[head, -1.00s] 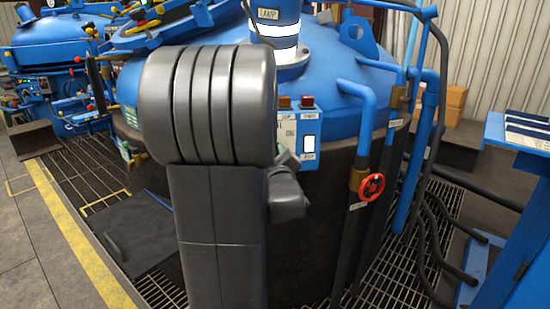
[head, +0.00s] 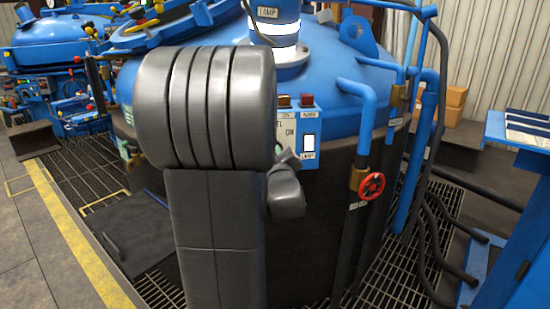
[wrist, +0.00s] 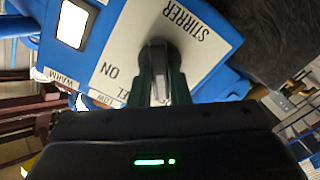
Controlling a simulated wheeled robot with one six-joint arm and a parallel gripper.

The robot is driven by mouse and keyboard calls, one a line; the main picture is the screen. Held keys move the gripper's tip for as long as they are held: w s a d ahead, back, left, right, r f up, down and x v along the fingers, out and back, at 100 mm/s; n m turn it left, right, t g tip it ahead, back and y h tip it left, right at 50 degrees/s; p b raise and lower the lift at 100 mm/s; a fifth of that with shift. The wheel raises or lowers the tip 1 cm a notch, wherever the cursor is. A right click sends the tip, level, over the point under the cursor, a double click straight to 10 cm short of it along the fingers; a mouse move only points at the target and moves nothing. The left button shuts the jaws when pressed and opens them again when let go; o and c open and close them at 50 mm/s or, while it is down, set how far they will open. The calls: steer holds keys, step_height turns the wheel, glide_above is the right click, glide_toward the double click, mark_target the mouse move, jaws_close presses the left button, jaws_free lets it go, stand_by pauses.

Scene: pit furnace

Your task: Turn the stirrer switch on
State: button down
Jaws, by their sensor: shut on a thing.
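The stirrer switch (wrist: 158,58) is a grey knob on a dark round base, on a white plate marked "STIRRER" and "ON" in the wrist view. My gripper (wrist: 161,88) is shut on the knob, with one dark finger on each side of it. The blue control box (head: 308,158) shows in the head view on the furnace's side, partly behind my arm. The knob's exact turn relative to the "ON" mark is hard to tell.
A lit white lamp window (wrist: 72,24) is beside the switch plate. The blue furnace (head: 335,75) stands behind my arm. A red valve wheel (head: 371,186) and blue pipes are to the right. Floor grating (head: 88,165) and a yellow line lie left.

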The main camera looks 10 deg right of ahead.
steer(key=m, duration=0.5)
steer(key=m+b, duration=0.1)
steer(key=m, duration=0.5)
steer(key=m+b, duration=0.1)
steer(key=m, duration=0.4)
steer(key=shift+d+m, duration=0.25)
steer(key=shift+m, duration=0.05)
steer(key=shift+f, duration=0.1)
stand_by(0.3)
steer(key=c, duration=1.4)
jaws_free()
steer(key=shift+o, duration=0.2)
